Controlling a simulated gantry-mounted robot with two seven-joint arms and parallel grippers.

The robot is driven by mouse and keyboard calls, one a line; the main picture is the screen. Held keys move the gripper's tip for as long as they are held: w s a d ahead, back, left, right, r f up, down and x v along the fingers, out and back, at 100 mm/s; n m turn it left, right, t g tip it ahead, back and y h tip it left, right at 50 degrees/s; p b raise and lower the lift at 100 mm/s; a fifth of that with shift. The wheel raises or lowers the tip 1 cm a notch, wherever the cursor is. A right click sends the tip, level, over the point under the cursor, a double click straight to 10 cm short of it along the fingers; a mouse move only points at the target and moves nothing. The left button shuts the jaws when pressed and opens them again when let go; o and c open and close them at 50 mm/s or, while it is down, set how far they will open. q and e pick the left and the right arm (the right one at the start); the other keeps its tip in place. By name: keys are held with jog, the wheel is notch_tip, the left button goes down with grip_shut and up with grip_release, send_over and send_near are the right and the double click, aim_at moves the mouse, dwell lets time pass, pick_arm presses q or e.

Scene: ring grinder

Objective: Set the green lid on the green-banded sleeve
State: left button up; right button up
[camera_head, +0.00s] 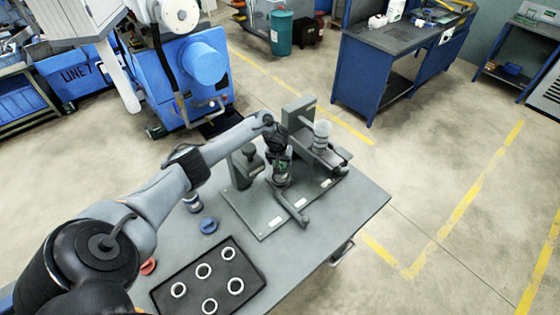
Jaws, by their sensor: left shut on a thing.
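My left gripper (279,152) points down over the grey fixture plate (262,222) on the table. It is shut on the green lid (282,164), of which only a small green part shows. A grey cylinder, seemingly the green-banded sleeve (282,181), stands upright on the fixture directly below the jaws. The gripper covers its top, so I cannot tell whether lid and sleeve touch. My right gripper is not in view.
A blue lid (208,225) and a blue-banded sleeve (193,203) stand left of the plate. A red lid (148,266) is partly hidden by my arm. A black tray (245,283) holds several white rings. A grey press-like fixture (299,116) rises behind the gripper.

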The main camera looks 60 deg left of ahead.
pick_arm(q)
jog(key=shift+f+p, duration=0.1)
jog(key=shift+p, duration=0.75)
dwell(1.4)
dwell(0.3)
jog(key=o, duration=1.1)
jog(key=shift+o, duration=0.4)
jog(key=shift+r+p, duration=1.55)
jog(key=shift+p, duration=0.35)
jog(key=shift+r+p, duration=2)
jog(key=shift+p, duration=0.4)
